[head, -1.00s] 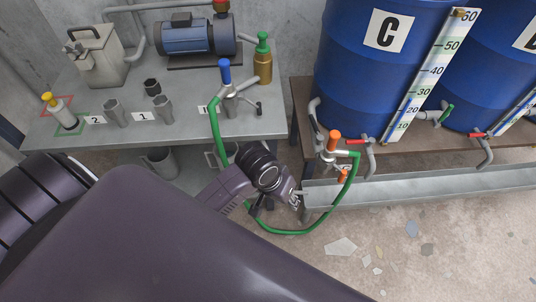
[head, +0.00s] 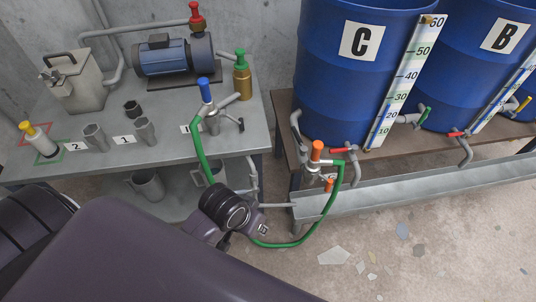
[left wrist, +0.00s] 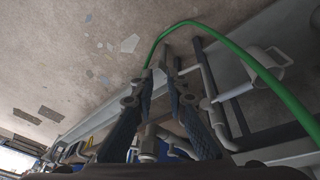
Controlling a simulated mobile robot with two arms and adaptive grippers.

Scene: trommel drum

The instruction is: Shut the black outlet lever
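The likely black outlet lever (head: 240,124) is a small dark handle near the right end of the grey table, beside the blue-topped fitting (head: 206,92). Its exact angle is too small to tell. My left gripper (head: 228,241) is in front of and below the table edge, apart from the lever, near the green hose (head: 284,244). In the left wrist view its two dark fingers (left wrist: 160,75) are partly spread, with a gap between the tips and nothing clearly held. The lever is not clearly visible there. My right gripper is not in view.
The green hose loops from the blue-topped fitting to an orange-topped fitting (head: 317,151) below blue drum C (head: 330,90). A metal trough (head: 410,190) runs along the right. Floor at right is mostly open.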

